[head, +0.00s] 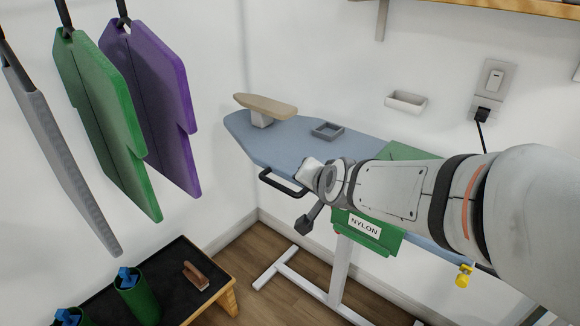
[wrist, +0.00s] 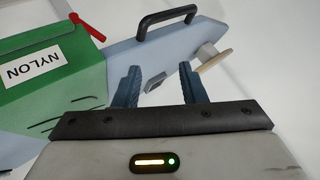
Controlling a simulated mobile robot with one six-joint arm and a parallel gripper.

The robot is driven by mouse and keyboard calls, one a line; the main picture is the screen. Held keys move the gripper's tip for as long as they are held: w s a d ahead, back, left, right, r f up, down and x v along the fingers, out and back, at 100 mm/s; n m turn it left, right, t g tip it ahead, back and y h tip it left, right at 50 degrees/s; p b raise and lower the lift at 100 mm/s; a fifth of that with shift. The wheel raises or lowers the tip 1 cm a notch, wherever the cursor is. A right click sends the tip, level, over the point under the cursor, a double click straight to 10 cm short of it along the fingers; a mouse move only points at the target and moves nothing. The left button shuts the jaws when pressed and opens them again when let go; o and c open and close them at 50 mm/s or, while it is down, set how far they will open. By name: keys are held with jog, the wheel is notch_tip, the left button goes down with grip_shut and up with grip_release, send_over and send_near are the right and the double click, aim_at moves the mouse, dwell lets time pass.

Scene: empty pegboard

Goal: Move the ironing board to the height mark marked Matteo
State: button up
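The blue-grey ironing board (head: 285,140) stands on a white column (head: 341,268) by the wall. A black handle (head: 283,183) sits on its near edge; the wrist view shows this handle (wrist: 165,20) beyond my fingers. My gripper (wrist: 159,68) is open and empty, its two blue-grey fingers apart above the board. In the head view my arm crosses over the board and hides part of it. A red lever (wrist: 88,28) shows beside the green NYLON piece in the wrist view. A yellow knob (head: 463,275) is under the board's right end. No mark reading Matteo is legible.
A green NYLON holder (head: 368,232) hangs at the board's near side. A beige sleeve board (head: 265,105) and small grey tray (head: 327,130) are on top. Green (head: 105,120) and purple (head: 155,105) boards hang left. A low black-topped table (head: 178,270) stands below; floor between is clear.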

aim_at(277, 183)
jog(key=w+a+f+m+t+h+b, duration=0.3)
jog(key=a+f+m+t+h+b, duration=0.15)
jog(key=a+f+m+b, duration=0.35)
jog(key=w+a+f+m+t+h+b, duration=0.3)
jog(key=f+m+t+b, duration=0.3)
jog(key=b, duration=0.4)
jog(key=shift+m+g, duration=0.5)
jog(key=shift+g, duration=0.05)
jog(key=shift+r+b+x, duration=0.15)
jog(key=shift+b+x, duration=0.15)
jog(key=shift+x, duration=1.7)
jog(key=shift+r+b+x, duration=0.1)
jog(key=shift+b+x, duration=0.15)
jog(key=shift+x, duration=1.75)
jog(key=shift+c, duration=0.5)
grip_shut()
